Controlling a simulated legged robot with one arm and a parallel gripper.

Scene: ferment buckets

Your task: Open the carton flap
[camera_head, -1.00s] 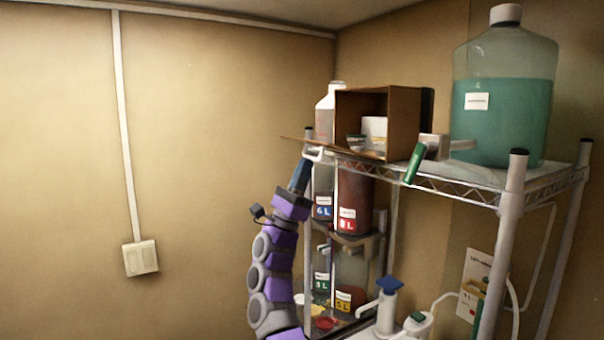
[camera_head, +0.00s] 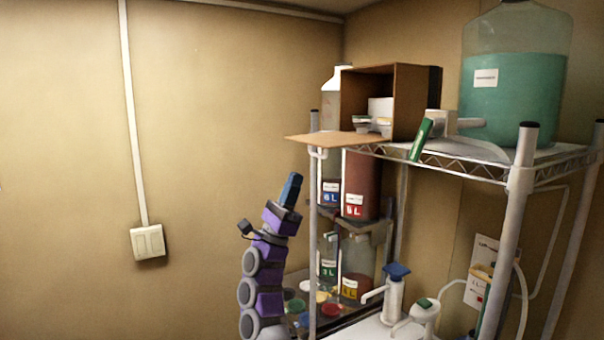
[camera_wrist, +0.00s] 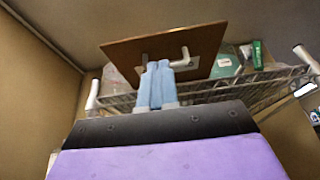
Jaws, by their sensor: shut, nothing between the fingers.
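The brown carton (camera_head: 408,102) lies on its side on the top wire shelf, its opening facing left toward me. Its flap (camera_head: 325,139) is folded down and out, about level, past the shelf's left edge. A white handle (camera_head: 318,152) hangs under the flap. Small white containers (camera_head: 380,107) stand inside the carton. My gripper (camera_head: 293,182) is shut and empty, below and left of the flap, apart from it in the head view. In the wrist view the blue fingers (camera_wrist: 156,85) point up at the flap's underside (camera_wrist: 195,48), beside the handle (camera_wrist: 181,60).
A large jug of teal liquid (camera_head: 515,95) and a green-labelled item (camera_head: 421,140) stand right of the carton. A white bottle (camera_head: 333,95) is behind it. Shelf posts (camera_head: 522,180) bound the rack. Labelled jars (camera_head: 360,185) fill lower shelves. Free space lies left, before the wall.

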